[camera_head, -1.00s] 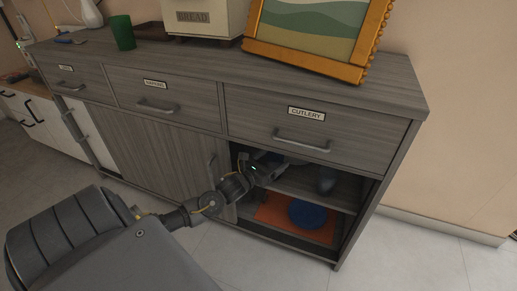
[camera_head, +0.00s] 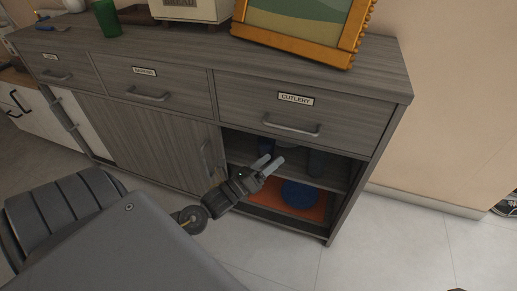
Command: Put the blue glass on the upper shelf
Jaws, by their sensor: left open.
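The cabinet's open right section has an upper shelf (camera_head: 335,180) in shadow. A dark blue glass (camera_head: 316,162) stands upright on that shelf towards the right. Another dark bluish shape (camera_head: 266,148) shows on the shelf further left, just behind my left gripper's fingers; it looks like a glass but is dim and partly hidden. My left gripper (camera_head: 271,162) is open, with its two pale fingers apart and nothing between them, at the front of the opening. My right gripper is not in view.
Below the shelf, a round blue dish (camera_head: 300,194) sits on an orange mat (camera_head: 325,207). The cutlery drawer (camera_head: 300,110) above is shut. A door panel (camera_head: 150,140) covers the left section. A green cup (camera_head: 106,18) and gold picture frame (camera_head: 300,45) stand on top.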

